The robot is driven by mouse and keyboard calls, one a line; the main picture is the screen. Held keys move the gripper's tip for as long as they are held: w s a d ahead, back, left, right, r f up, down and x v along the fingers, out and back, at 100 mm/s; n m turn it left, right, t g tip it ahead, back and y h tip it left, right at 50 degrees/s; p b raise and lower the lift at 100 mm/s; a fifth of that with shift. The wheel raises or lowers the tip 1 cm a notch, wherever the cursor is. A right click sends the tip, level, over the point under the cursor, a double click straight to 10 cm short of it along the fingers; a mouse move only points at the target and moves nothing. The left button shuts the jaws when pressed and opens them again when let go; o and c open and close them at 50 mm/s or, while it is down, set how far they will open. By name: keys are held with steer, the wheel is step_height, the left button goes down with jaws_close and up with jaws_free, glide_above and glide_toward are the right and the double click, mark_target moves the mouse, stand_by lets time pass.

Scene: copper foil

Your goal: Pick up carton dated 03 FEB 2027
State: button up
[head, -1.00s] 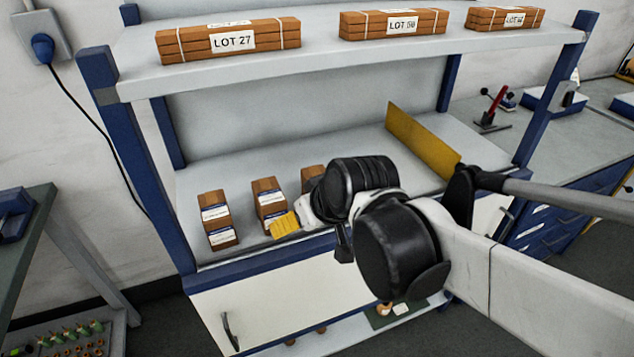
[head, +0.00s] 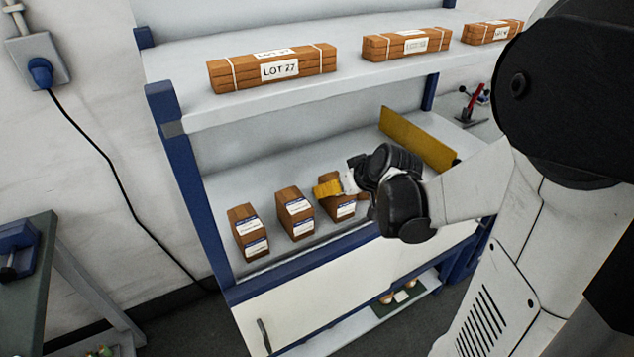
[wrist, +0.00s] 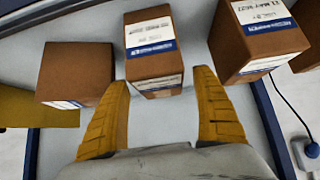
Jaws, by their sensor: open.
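Brown cartons with white and blue labels stand in a row on the lower shelf. In the head view I see a left carton (head: 248,238), a middle carton (head: 295,222) and a right carton (head: 340,209). My gripper (head: 328,188) is at the right carton and partly covers it. In the wrist view my gripper (wrist: 163,82) is open, its yellow fingers spread towards a carton (wrist: 152,58) centred beyond the gap. A carton to its right (wrist: 262,42) has a label that seems to read 11 MAY 2027. A carton to its left (wrist: 75,72) shows little label. I cannot read 03 FEB 2027 anywhere.
A yellow divider (head: 418,140) stands on the shelf right of the cartons. The upper shelf (head: 200,113) carries brown bundles, one marked LOT 27 (head: 272,72). A blue post (head: 190,190) bounds the left side. A cable plug (head: 41,72) is on the wall.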

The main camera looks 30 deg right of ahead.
steer(key=b+x, duration=0.1)
steer(key=x, duration=0.3)
steer(key=shift+w+f, duration=0.25)
steer(key=shift+r, duration=0.1)
steer(key=c, duration=1.5)
steer(key=shift+r, duration=0.1)
